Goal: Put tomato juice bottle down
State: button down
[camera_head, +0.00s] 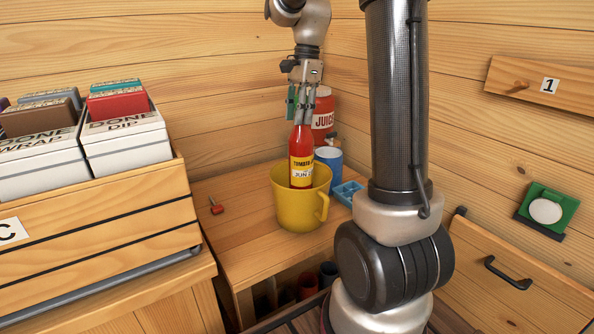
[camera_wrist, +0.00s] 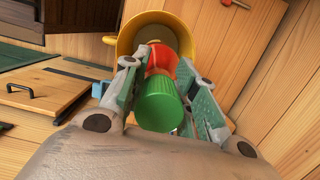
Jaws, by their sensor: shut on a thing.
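The tomato juice bottle (camera_head: 301,158) is red with a yellow and white label and stands about upright. My gripper (camera_head: 300,117) is shut on its upper end from above. In the head view the bottle's lower end is inside or just behind the rim of a yellow mug (camera_head: 298,212), so its base is hidden. In the wrist view the green cap (camera_wrist: 160,106) and red shoulder of the bottle show between my gripper's fingers (camera_wrist: 163,88), with the yellow mug (camera_wrist: 125,40) beyond. I cannot tell whether the bottle touches the mug's bottom.
Behind the mug stand a red juice container (camera_head: 323,115), a blue cup (camera_head: 329,160) and a blue tray (camera_head: 346,192). A small red item (camera_head: 216,206) lies on the wooden table (camera_head: 240,250). Boxes (camera_head: 125,140) stand at the left. The table left of the mug is mostly clear.

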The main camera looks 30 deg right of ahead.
aim_at(306, 102)
notch_tip(306, 102, down, 10)
jog(key=shift+r, duration=0.1)
dwell(0.4)
jog(key=c, duration=1.1)
grip_release()
jog(key=shift+o, duration=0.2)
jog(key=r, duration=0.3)
jog(key=d+r, duration=0.1)
jog(key=r, duration=0.7)
jog(key=shift+d+r, duration=0.1)
jog(key=shift+d, duration=0.25)
jog(key=shift+s+a+r+n, duration=0.4)
jog(key=shift+s+r+n, duration=0.2)
jog(key=shift+s+r, duration=0.2)
jog(key=s+a+f+n+t+h, duration=0.1)
jog(key=s+a+n+t, duration=0.1)
jog(key=s+n, duration=0.6)
jog(key=s+a+f+n+t, duration=0.1)
jog(key=s+a+n+t, duration=0.1)
jog(key=s+n, duration=0.6)
jog(key=s+a, duration=0.1)
jog(key=s, duration=0.5)
jog(key=shift+a+f+t+h, duration=0.25)
jog(key=shift+f+t+h, duration=0.05)
jog(key=shift+f+h, duration=0.1)
